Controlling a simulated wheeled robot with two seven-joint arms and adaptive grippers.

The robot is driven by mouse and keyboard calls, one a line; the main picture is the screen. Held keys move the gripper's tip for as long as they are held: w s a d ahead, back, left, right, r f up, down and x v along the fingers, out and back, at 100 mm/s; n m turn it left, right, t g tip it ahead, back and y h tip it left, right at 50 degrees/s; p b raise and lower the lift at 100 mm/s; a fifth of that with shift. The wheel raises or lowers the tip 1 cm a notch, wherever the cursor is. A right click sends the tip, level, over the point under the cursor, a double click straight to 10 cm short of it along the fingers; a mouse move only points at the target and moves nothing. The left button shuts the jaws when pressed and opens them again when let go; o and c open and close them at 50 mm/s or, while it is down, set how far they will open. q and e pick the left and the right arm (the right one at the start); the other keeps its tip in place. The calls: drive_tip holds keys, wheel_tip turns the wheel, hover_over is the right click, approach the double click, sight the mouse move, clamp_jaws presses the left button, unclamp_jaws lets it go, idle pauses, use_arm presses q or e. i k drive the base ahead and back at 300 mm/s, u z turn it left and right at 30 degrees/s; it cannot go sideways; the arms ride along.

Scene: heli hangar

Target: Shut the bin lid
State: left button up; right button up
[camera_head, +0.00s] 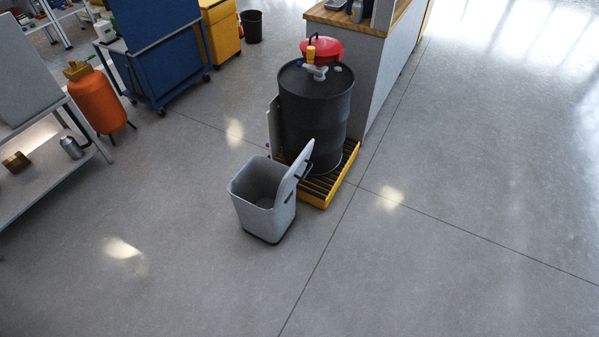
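A grey bin (259,214) stands upright on the floor near the middle of the camera_head view. Its lid (292,172) is open and stands steeply raised along the bin's right side, close to the black drum. The bin's mouth faces up, and the part of the inside that shows looks empty. Neither of my grippers is in view.
A black drum (315,115) stands on a yellow-edged pallet (326,195) right behind the bin. A grey counter (375,80) is behind it. A shelf (45,170), orange tank (97,103) and blue cart (165,65) stand left. The floor in front and right is clear.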

sight(295, 173)
drive_tip(key=u, duration=0.25)
drive_tip(key=i, duration=1.15)
drive_tip(key=z, duration=0.2)
